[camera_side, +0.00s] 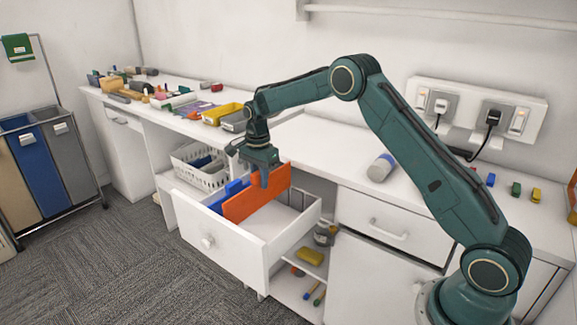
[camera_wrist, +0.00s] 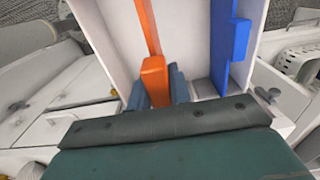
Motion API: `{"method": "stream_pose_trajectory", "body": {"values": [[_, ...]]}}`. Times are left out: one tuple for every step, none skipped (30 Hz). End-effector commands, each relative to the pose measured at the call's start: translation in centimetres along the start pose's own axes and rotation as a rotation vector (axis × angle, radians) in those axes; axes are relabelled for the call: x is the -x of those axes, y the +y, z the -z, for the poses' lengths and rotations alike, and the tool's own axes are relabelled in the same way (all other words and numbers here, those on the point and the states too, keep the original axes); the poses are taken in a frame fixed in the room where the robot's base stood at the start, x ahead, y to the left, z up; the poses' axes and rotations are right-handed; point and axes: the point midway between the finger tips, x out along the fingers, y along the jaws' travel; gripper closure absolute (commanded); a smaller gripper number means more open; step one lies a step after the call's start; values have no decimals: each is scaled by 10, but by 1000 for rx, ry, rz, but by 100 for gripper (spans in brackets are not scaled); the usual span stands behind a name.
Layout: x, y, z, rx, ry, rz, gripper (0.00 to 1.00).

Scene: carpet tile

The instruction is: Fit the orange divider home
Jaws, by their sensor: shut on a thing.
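The orange divider (camera_side: 258,196) is a flat upright panel at the open white drawer (camera_side: 223,240) in the side view. My gripper (camera_side: 264,178) is shut on its top edge near the right end. The divider stands partly above the drawer walls; its lower edge is hidden, so I cannot tell whether it is seated. The wrist view shows the divider (camera_wrist: 148,30) running lengthwise from the gripper fingers. A blue divider (camera_side: 228,194) stands in the drawer on the left of the orange one; it also shows in the wrist view (camera_wrist: 229,45).
A white basket (camera_side: 200,170) stands behind the drawer on the left. A yellow tray (camera_side: 222,114) and small items lie on the long counter. A grey cylinder with a blue end (camera_side: 381,168) lies on the countertop. An open shelf (camera_side: 300,288) under the drawer holds tools.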

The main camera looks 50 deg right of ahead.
Motion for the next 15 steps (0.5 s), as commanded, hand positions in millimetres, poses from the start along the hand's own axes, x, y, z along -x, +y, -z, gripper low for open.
{"method": "stream_pose_trajectory", "body": {"values": [[0, 0, 0, 0, 0, 1, 100], [0, 0, 0, 0, 0, 1, 100], [0, 0, 0, 0, 0, 1, 100], [0, 0, 0, 0, 0, 1, 100], [0, 0, 0, 0, 0, 1, 100], [0, 0, 0, 0, 0, 1, 100], [0, 0, 0, 0, 0, 1, 100], [0, 0, 0, 0, 0, 1, 100], [-1, 0, 0, 0, 0, 1, 100], [-1, 0, 0, 0, 0, 1, 100], [-1, 0, 0, 0, 0, 1, 100], [-2, 0, 0, 0, 0, 1, 100], [-2, 0, 0, 0, 0, 1, 100], [-3, 0, 0, 0, 0, 1, 100], [-4, 0, 0, 0, 0, 1, 100]]}}
